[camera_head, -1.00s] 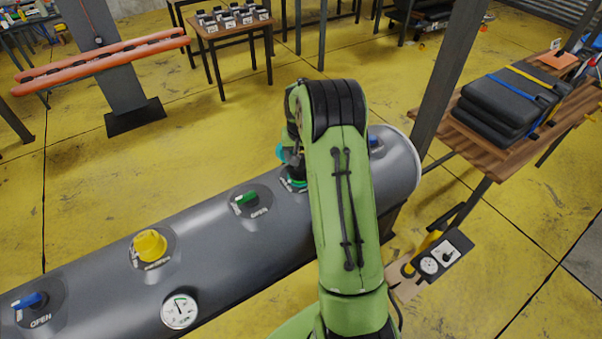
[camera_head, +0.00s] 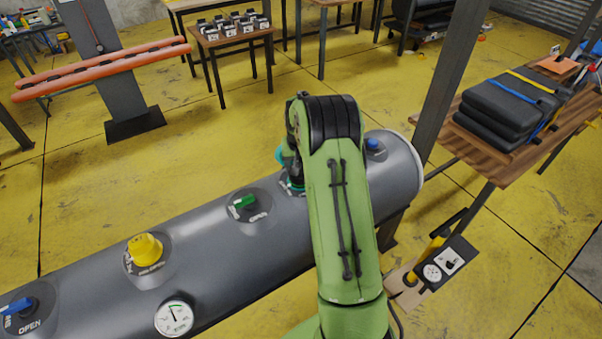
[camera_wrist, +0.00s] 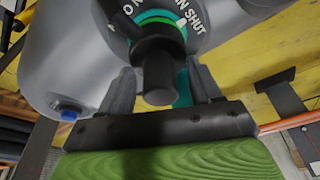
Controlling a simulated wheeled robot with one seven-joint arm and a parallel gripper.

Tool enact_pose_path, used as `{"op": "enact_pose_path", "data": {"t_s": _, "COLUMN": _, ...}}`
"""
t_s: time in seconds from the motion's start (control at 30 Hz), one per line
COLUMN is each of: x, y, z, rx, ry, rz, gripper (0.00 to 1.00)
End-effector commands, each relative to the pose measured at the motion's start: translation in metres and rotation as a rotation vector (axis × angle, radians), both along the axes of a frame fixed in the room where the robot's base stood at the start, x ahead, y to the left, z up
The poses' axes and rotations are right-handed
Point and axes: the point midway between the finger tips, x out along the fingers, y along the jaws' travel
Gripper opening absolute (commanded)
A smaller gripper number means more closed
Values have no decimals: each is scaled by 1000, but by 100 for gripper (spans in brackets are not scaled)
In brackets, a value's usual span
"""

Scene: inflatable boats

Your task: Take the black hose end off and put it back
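The black hose end (camera_wrist: 158,65) sits on a valve with a bright green ring (camera_wrist: 160,18) and a dark disc with white OPEN and SHUT lettering. In the wrist view it stands between the fingers of my gripper (camera_wrist: 162,82), one finger on each side. I cannot tell whether the fingers press on it. Something teal (camera_wrist: 183,92) shows behind it. In the head view my gripper is mostly hidden by my green arm, over the teal-ringed valve (camera_head: 292,187) on the grey tube (camera_head: 210,232).
The tube also carries a green-handled valve (camera_head: 244,202), a yellow cap (camera_head: 144,248), blue-handled valves and a round gauge (camera_head: 174,317). At right stand a dark post (camera_head: 450,80), a wooden table (camera_head: 545,135) with black bundles, and a small gauge box (camera_head: 440,268).

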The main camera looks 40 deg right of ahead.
Motion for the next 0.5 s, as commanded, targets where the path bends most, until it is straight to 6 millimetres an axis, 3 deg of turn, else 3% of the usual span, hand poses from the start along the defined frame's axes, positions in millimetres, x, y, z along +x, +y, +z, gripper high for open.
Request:
{"op": "enact_pose_path", "data": {"t_s": 0.03, "x": -3, "y": 1, "z": -5, "rx": 5, "ry": 13, "rz": -1, "gripper": 49}}
{"op": "enact_pose_path", "data": {"t_s": 0.33, "x": -4, "y": 1, "z": -6, "rx": 7, "ry": 16, "rz": -2, "gripper": 3}}
{"op": "enact_pose_path", "data": {"t_s": 0.43, "x": -4, "y": 0, "z": -7, "rx": 7, "ry": 16, "rz": 34, "gripper": 3}}
{"op": "enact_pose_path", "data": {"t_s": 0.5, "x": -4, "y": 0, "z": -7, "rx": 7, "ry": 15, "rz": 158, "gripper": 3}}
